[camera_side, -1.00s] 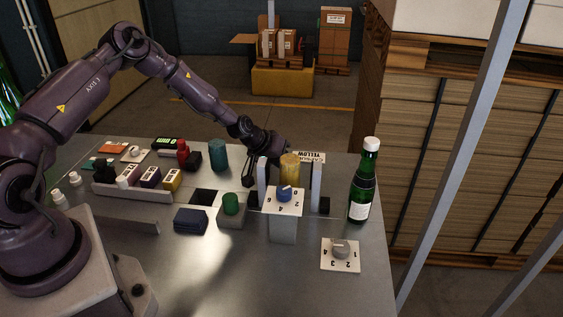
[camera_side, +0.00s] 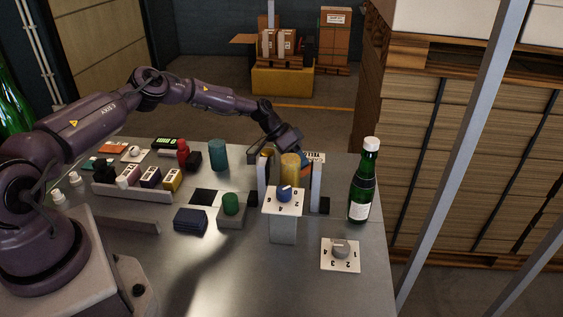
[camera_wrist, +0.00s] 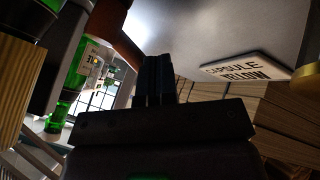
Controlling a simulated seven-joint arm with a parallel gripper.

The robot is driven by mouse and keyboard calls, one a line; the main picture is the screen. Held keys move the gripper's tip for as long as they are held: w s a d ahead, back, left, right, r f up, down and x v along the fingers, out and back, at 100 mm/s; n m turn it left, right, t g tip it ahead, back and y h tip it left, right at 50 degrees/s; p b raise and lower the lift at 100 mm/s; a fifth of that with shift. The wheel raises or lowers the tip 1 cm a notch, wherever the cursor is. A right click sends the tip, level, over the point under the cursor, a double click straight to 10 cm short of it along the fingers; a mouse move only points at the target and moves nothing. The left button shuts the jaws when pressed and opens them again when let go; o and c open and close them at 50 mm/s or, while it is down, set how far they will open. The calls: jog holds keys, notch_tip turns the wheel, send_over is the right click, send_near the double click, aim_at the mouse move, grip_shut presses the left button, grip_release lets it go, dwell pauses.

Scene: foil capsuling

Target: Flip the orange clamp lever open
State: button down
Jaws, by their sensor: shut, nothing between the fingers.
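My gripper (camera_side: 301,152) is low behind the yellow cylinder (camera_side: 290,168), between the two pale uprights of the station. In the wrist view its dark fingers (camera_wrist: 158,76) are together with nothing between them. In the wrist view a dark reddish-brown bar (camera_wrist: 122,43) lies just beyond and left of the fingertips. It may be the lever, but the shadow hides its colour and whether it touches the fingers.
A green bottle (camera_side: 362,182) stands right of the uprights. A blue knob on a pedestal (camera_side: 283,228) is in front, with a grey dial plate (camera_side: 340,262) nearer. The "CAPSULE YELLOW" sign (camera_wrist: 245,69) is close to my gripper.

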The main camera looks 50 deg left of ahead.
aim_at(311, 169)
jog(key=shift+w+d+m+g+h, duration=0.25)
jog(key=shift+d+m+g, duration=0.4)
jog(key=shift+m, duration=0.35)
jog(key=shift+d, duration=1.3)
jog(key=v, duration=1.3)
